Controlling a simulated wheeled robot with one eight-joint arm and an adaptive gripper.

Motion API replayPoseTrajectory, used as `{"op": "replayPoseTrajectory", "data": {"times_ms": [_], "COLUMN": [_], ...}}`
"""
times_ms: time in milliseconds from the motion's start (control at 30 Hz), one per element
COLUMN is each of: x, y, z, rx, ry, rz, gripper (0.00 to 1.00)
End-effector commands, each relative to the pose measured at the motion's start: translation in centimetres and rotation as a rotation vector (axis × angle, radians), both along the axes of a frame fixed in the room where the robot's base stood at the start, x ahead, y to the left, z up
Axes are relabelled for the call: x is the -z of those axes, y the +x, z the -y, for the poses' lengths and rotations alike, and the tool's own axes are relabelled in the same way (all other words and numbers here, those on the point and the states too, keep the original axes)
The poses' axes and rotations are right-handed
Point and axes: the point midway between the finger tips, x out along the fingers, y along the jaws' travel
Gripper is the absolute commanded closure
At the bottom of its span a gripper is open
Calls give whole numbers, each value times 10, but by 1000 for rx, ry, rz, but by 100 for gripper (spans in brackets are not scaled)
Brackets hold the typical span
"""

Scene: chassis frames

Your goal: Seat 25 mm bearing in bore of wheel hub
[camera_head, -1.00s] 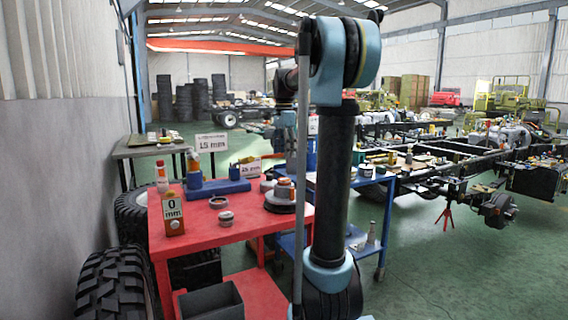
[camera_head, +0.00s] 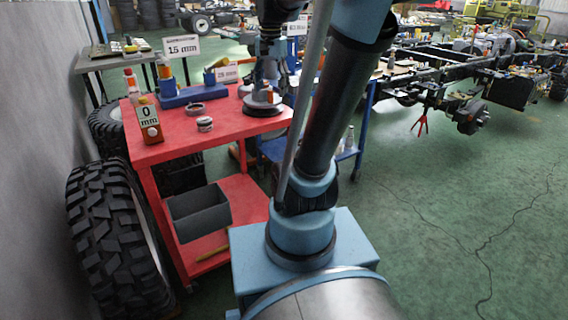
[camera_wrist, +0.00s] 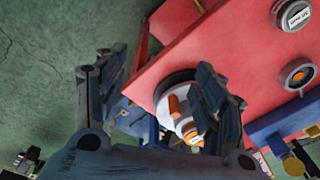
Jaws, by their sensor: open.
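The wheel hub (camera_head: 264,109), a dark round base with a pale and orange upper part, sits at the right end of the red table. It also shows in the wrist view (camera_wrist: 178,82). Two small ring-shaped parts, one farther back (camera_head: 194,108) and one nearer (camera_head: 205,125), lie apart on the tabletop left of the hub; I cannot tell which is the 25 mm bearing. My gripper (camera_head: 265,84) is over the hub. In the wrist view its fingers (camera_wrist: 155,66) are spread with nothing held between them. The hub's bore is not clear.
A large tyre (camera_head: 115,240) stands at left.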

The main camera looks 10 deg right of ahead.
Motion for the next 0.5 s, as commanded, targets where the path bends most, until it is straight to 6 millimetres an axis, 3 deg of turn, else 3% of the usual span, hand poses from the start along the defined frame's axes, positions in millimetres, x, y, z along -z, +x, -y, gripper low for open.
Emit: {"op": "replayPoseTrajectory", "data": {"times_ms": [100,500], "x": [31,144], "y": [-38,-140], "z": [0,0], "rx": [-119,-521], "ry": [-12,-68], "rz": [18,78], "gripper": [36,36]}}
